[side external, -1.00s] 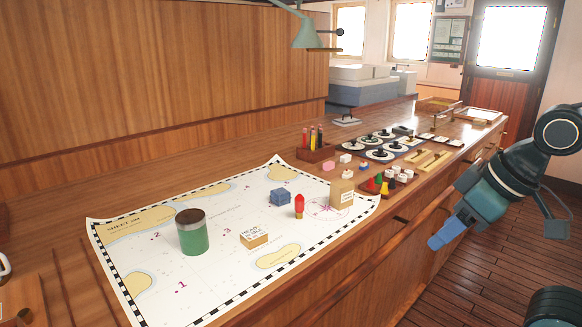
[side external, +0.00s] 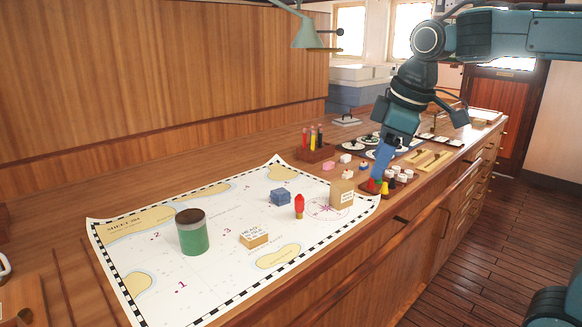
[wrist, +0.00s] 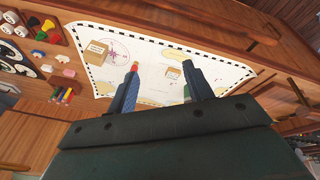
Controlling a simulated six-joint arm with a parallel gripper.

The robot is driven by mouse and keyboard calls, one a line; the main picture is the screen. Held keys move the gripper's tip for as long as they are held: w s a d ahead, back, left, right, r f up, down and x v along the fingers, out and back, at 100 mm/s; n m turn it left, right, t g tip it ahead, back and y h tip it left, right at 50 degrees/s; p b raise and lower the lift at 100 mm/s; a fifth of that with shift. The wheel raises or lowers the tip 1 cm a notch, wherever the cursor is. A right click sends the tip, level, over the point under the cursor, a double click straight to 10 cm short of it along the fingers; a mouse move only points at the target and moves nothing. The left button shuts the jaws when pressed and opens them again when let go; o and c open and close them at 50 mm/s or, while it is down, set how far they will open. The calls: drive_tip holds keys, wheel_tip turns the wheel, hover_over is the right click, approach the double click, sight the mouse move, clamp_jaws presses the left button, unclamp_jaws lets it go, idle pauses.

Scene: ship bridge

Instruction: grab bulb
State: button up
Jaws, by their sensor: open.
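My gripper (side external: 378,170) is over the counter to the right of the bulb, beyond the tan box, pointing down and apart from the bulb. In the wrist view my gripper (wrist: 159,72) has its two fingers spread with nothing held. The bulb's red top (wrist: 134,65) shows just past the left fingertip; the finger hides the rest.
A green jar (side external: 193,234) and a small labelled block (side external: 254,239) are also on the chart. Small coloured pegs (side external: 383,187) sit below my gripper. A pencil holder (side external: 315,152) is behind the chart. A wooden rail (side external: 400,235) runs along the counter front.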

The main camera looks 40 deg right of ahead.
drive_tip(key=w+d+n+g, duration=0.1)
drive_tip(key=w+n, duration=0.2)
drive_tip(key=w, duration=0.5)
drive_tip(key=n+g, duration=0.3)
drive_tip(key=n, duration=0.4)
hover_over(301, 196)
wheel_tip(301, 196, down, 10)
wheel_tip(301, 196, down, 8)
drive_tip(key=shift+f, duration=0.15)
drive_tip(key=shift+f, duration=0.15)
